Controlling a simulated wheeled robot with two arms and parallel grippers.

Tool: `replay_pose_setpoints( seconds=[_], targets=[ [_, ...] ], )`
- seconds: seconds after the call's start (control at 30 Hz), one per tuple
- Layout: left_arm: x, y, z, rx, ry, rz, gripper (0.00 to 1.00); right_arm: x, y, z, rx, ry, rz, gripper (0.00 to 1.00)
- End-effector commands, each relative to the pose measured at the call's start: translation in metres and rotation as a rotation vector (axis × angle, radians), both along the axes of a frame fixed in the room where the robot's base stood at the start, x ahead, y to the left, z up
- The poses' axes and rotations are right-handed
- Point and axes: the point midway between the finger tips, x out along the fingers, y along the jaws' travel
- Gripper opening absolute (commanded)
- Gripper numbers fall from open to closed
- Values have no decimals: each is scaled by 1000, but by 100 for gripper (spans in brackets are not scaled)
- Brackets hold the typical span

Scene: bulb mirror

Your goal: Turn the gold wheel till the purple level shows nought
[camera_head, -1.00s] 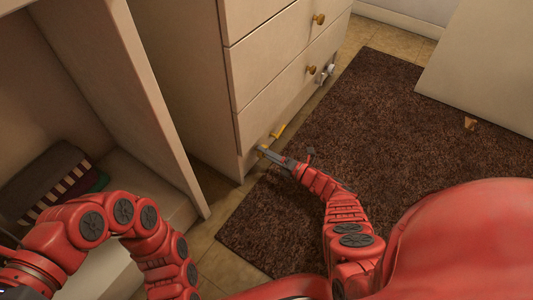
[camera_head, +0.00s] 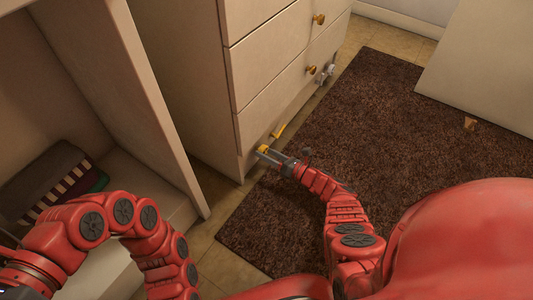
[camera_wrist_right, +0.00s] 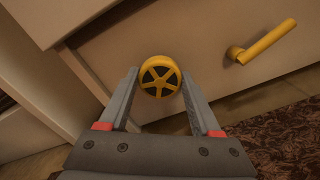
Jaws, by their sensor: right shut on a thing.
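The gold wheel (camera_wrist_right: 160,76) is a small spoked knob with dark gaps, low on the front of the cream drawer unit. It also shows small in the head view (camera_head: 262,149). My right gripper (camera_wrist_right: 160,80) has one finger on each side of the wheel and is shut on its rim. In the head view my right gripper (camera_head: 264,153) reaches the unit's lower near corner. I cannot see a purple level in either view. My left arm bends across the lower left, and its gripper is out of view.
A gold lever handle (camera_wrist_right: 262,42) sticks out just right of the wheel. Gold drawer knobs (camera_head: 319,19) and a grey fitting (camera_head: 327,73) are farther along the unit. An open cabinet holding folded cloth (camera_head: 60,180) stands left. A brown rug (camera_head: 400,130) covers the floor.

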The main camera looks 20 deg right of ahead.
Motion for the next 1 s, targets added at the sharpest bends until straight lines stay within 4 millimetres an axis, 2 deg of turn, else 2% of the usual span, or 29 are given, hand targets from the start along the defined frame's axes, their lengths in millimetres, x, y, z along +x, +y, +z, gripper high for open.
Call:
replay_pose_setpoints(
  seconds=[0.5,0.53,0.6,0.67,0.7,1.0],
  targets=[
    [0,0,0,0,0,0,28,0,0,0,-15,-11,-1,9],
    [0,0,0,0,0,0,28,0,0,0,-15,-11,-1,68],
    [0,0,0,0,0,0,28,0,0,0,-15,-11,-1,81],
    [0,0,0,0,0,0,28,0,0,0,-15,-11,-1,92],
    [0,0,0,0,0,0,28,0,0,0,-15,-11,-1,94],
    [0,0,1,0,-3,-2,28,-1,-1,0,-15,-11,-1,94]
  ],
)
